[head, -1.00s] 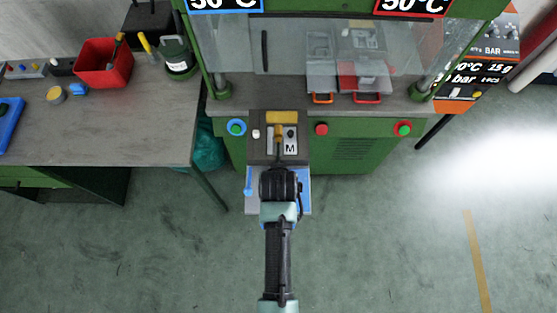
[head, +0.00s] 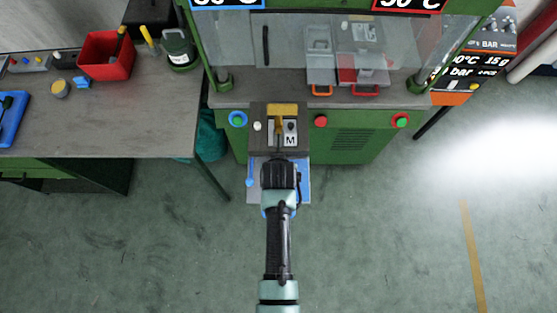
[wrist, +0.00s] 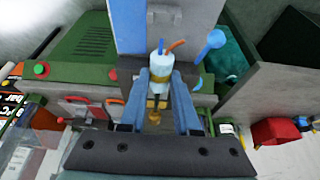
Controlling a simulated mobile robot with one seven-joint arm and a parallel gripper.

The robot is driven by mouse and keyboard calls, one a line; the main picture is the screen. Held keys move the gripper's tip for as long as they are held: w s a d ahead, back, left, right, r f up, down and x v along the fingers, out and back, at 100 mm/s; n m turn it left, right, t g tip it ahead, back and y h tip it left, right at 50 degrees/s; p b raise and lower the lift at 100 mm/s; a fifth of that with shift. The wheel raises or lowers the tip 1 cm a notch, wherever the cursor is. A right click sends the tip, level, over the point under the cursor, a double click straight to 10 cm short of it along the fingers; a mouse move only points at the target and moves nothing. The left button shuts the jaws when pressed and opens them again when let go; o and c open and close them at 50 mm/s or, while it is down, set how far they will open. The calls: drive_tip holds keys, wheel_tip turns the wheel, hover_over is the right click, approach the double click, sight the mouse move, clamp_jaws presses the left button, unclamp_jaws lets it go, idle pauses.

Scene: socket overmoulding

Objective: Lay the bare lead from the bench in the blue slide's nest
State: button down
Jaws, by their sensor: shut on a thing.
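My gripper (wrist: 160,82) is shut on the bare lead (wrist: 159,63), seen between its two blue-grey fingers in the wrist view. The lead shows a pale sleeve with orange and blue wire ends, and a dark, brass-coloured part lower between the fingers. In the head view, my gripper (head: 278,172) hangs over the blue slide (head: 304,182) at the front of the green press and covers much of it. The slide also shows in the wrist view (wrist: 127,25). The nest is hidden, and I cannot tell whether the lead touches it.
A block marked M (head: 290,140) with a yellow piece (head: 283,109) sits behind the slide. A grey bench (head: 150,120) with a red bin (head: 104,57) is at left. The floor right is clear.

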drive_tip(key=shift+f+b, duration=2.95)
drive_tip(key=shift+f, duration=0.95)
drive_tip(key=c, duration=0.6)
unclamp_jaws()
drive_tip(key=shift+o, duration=0.2)
drive_tip(key=v, duration=1.3)
drive_tip(key=shift+w, duration=0.15)
